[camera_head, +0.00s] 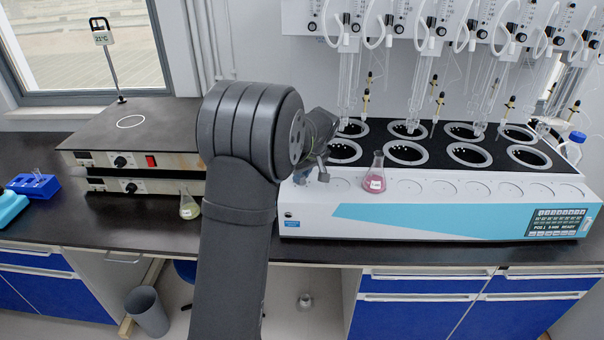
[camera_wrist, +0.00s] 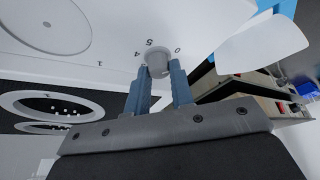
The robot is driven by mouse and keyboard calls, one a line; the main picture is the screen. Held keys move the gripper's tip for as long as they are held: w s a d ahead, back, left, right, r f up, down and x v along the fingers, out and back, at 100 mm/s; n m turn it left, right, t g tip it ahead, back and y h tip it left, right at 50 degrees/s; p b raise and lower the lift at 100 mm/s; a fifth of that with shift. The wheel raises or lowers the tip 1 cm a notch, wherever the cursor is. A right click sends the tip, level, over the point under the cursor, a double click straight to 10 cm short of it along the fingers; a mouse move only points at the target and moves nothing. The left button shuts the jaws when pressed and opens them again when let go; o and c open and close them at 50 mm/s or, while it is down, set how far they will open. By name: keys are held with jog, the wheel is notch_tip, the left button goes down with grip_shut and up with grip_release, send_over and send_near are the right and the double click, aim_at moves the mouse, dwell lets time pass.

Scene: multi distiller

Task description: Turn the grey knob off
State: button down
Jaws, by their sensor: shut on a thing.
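The grey knob (camera_wrist: 157,60) sits on the white panel of the distiller, with the printed marks 0, 5 and 4 beside it in the wrist view. My gripper (camera_wrist: 159,75) has its two blue-grey fingers on either side of the knob, shut on it. The knob's pointer cannot be made out. In the head view the multi distiller (camera_head: 430,212) is a long white and light-blue unit, and my gripper (camera_head: 319,170) is at its left end. My arm and gripper hide the knob there.
A flask with pink liquid (camera_head: 375,178) stands on the distiller's front ledge, close to the right of my gripper. A flask with yellowish liquid (camera_head: 189,206) stands on the dark bench. Two stacked hot plates (camera_head: 140,140) stand at left. Glass tubes hang above the round wells.

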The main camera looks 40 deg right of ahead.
dwell(0.4)
jog(key=c, duration=1.3)
grip_release()
jog(key=shift+o, duration=0.2)
jog(key=v, duration=1.7)
jog(key=shift+s+r, duration=0.15)
jog(key=shift+r, duration=0.05)
jog(key=shift+f, duration=0.15)
jog(key=x, duration=1.7)
